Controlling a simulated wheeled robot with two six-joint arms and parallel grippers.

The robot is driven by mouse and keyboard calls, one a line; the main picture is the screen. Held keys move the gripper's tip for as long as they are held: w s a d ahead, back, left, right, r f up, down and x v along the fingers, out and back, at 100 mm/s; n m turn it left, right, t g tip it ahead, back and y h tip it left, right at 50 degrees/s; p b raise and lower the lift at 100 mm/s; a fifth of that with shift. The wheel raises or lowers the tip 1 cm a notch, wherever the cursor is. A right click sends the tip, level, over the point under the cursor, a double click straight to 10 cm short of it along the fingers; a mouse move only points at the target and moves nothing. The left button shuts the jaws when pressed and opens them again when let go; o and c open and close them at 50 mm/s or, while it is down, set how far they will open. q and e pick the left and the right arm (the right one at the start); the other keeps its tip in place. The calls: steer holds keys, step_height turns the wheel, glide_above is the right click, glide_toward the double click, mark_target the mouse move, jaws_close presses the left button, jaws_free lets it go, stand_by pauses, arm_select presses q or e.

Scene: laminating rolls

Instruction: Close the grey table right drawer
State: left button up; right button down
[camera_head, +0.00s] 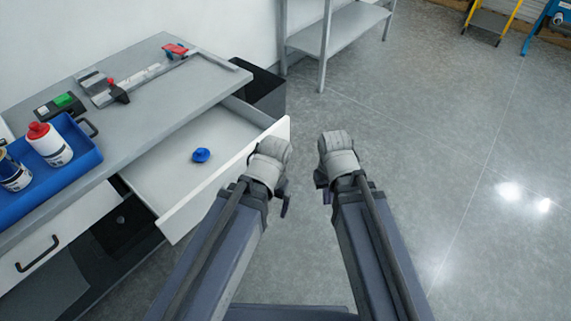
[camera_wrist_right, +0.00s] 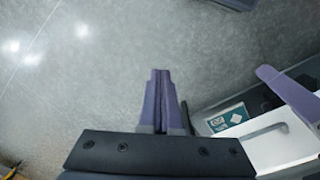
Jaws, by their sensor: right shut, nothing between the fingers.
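The right drawer (camera_head: 155,180) of the grey table (camera_head: 180,95) is pulled out, its white front panel (camera_head: 185,213) standing well away from the table. A small blue object (camera_head: 201,155) lies inside it. A white drawer front with a handle shows at the lower right of the right wrist view (camera_wrist_right: 272,145). My left gripper (camera_head: 286,206) is mostly hidden by its wrist, just right of the drawer front; its opening cannot be told. My right gripper (camera_head: 321,180) is farther right over the floor; its fingers (camera_wrist_right: 160,75) are shut and empty in the wrist view.
A blue tray (camera_head: 85,165) with bottles (camera_head: 48,145) sits on the table's left part. Another drawer (camera_head: 65,235) with a dark handle is shut at lower left. A metal shelf (camera_head: 340,28) stands at the back. The floor (camera_head: 480,150) on the right is clear.

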steer(key=w+f+m+t+y+b, duration=0.1)
steer(key=w+f+y+b, duration=0.1)
steer(key=f+b, duration=1.05)
steer(key=w+f+m+t+y+b, duration=0.1)
steer(key=w+f+m+y+b, duration=0.15)
steer(key=f+b, duration=0.95)
steer(key=w+a+r+m+t+y+b, duration=0.2)
steer(key=w+a+r+t+y, duration=0.1)
steer(key=w+a+r+y, duration=0.3)
steer(key=w+d+r+m+t+y, duration=0.1)
steer(key=w+r+m+t+y, duration=0.15)
steer(key=r, duration=0.35)
steer(key=w+d+r+m+t+y, duration=0.2)
steer(key=w+r+t, duration=0.1)
steer(key=r, duration=0.3)
steer(key=x, duration=1.4)
steer(key=shift+a, duration=0.25)
steer(key=shift+f, duration=0.1)
